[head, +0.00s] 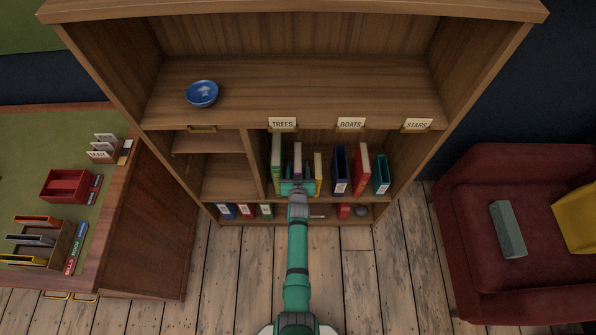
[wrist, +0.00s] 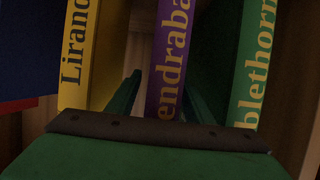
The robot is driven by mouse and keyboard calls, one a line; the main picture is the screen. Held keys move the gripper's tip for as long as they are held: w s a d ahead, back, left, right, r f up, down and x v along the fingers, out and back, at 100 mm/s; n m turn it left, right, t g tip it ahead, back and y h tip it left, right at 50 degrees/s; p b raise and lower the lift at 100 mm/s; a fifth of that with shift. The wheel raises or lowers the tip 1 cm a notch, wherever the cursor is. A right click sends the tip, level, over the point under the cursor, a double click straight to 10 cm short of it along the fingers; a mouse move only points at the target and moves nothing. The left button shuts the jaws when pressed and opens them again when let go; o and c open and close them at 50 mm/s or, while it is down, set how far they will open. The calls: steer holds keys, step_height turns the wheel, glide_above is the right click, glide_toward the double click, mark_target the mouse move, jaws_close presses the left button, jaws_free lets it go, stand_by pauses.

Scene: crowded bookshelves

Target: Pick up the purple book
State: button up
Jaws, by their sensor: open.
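The purple book (wrist: 170,60) stands upright in the wrist view, its spine lettered "endraba" where it shows. In the head view the purple book (head: 297,157) stands on the middle shelf under the TREES label, partly hidden by my gripper (head: 297,187). My gripper (wrist: 160,100) is open, with one green finger on each side of the purple book's spine in the wrist view. I cannot tell whether either finger touches it.
A yellow book (wrist: 82,50) and a green book (wrist: 255,70) stand close on either side of the purple one. Blue (head: 340,170), red (head: 361,168) and teal (head: 381,174) books stand further right. A blue bowl (head: 202,94) sits on the shelf above.

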jaws_close()
steer(key=shift+w+r, duration=0.1)
steer(key=shift+r, duration=0.05)
steer(key=shift+w, duration=0.1)
